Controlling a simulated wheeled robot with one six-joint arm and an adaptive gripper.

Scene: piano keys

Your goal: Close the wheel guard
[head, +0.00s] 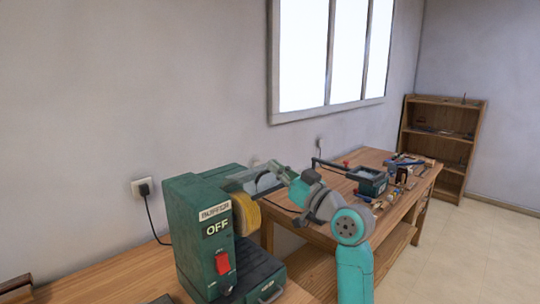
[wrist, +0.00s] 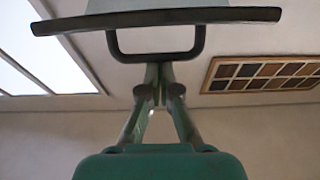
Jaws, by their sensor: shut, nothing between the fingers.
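The green buffer (head: 200,235) stands on the near bench, with an OFF label, a red switch and a yellow wheel (head: 245,213) on its right side. In the wrist view, the wheel guard (wrist: 155,20) is a pale panel with a dark edge and a dark U-shaped handle (wrist: 157,57). My gripper (wrist: 156,70) is shut and empty, its fingertips close to the middle of the handle. I cannot tell whether they touch it. In the head view, my wrist and the fingers overlap the guard area above and right of the wheel, so the guard's angle is unclear.
A second bench (head: 375,158) behind my arm holds several tools and a dark blue machine (head: 372,184). A wooden shelf (head: 440,118) stands in the far corner. A wall socket (head: 142,187) with a black cord is left of the buffer. Floor is free at right.

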